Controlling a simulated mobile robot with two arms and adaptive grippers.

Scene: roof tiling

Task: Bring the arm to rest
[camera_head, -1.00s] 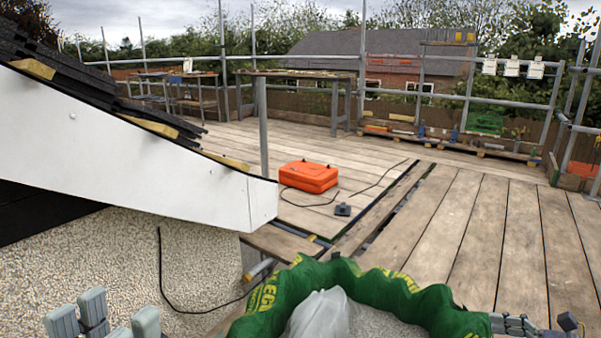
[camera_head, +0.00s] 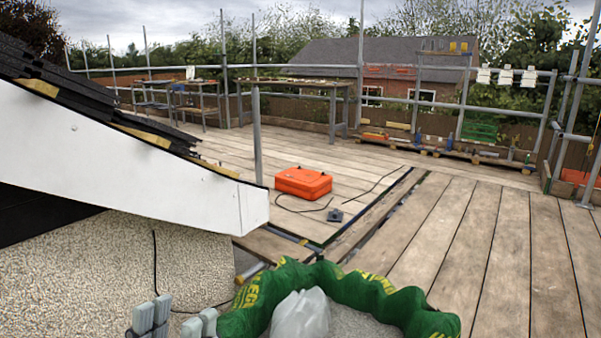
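My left gripper (camera_head: 177,320) shows at the bottom edge, left of the green bag. Its grey fingers stand up with a gap between them, and I see nothing held. Its lower part is cut off by the frame. My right gripper is out of view. The green bag (camera_head: 390,306) with yellow lettering is at the bottom centre, its rim rolled open. Clear crumpled plastic (camera_head: 300,316) and grey grainy material lie inside it.
A white sloping board (camera_head: 120,160) and dark roof tiles (camera_head: 70,85) fill the left above a pebbledash wall (camera_head: 80,270). An orange case (camera_head: 303,182) and a cable lie on the plank deck (camera_head: 460,230).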

